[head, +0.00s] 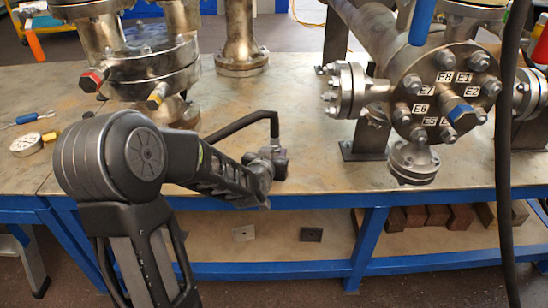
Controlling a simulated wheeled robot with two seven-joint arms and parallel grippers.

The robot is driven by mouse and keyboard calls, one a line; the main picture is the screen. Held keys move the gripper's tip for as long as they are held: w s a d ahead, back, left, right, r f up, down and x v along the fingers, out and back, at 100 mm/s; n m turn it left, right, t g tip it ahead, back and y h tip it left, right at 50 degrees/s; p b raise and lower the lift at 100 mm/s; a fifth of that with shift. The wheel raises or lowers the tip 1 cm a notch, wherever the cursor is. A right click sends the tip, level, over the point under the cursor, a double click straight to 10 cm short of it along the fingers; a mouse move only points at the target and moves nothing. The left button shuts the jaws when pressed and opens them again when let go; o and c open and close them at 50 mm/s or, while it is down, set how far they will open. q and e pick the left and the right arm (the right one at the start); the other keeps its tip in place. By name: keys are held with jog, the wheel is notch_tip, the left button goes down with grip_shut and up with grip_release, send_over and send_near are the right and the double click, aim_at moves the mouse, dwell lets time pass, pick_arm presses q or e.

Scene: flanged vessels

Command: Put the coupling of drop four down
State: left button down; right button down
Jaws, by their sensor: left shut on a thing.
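My left arm comes in from the lower left, and its gripper (272,163) is over the bare front part of the workbench, left of the numbered flange. The gripper is shut on a small dark piece, which I take to be the coupling; the wrist and fingers mostly hide it. I cannot tell whether the held piece touches the bench top. My right gripper is not in view.
The metal workbench (310,168) has free room around the gripper. A flanged vessel (440,90) with numbered labels stands at right, another (145,60) at back left. A black hose (503,150) hangs at right.

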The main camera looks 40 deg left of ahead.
pick_arm(q)
jog(key=shift+r, duration=0.1)
jog(key=shift+f, duration=0.2)
jog(key=c, duration=1)
grip_release()
jog(key=shift+o, duration=0.2)
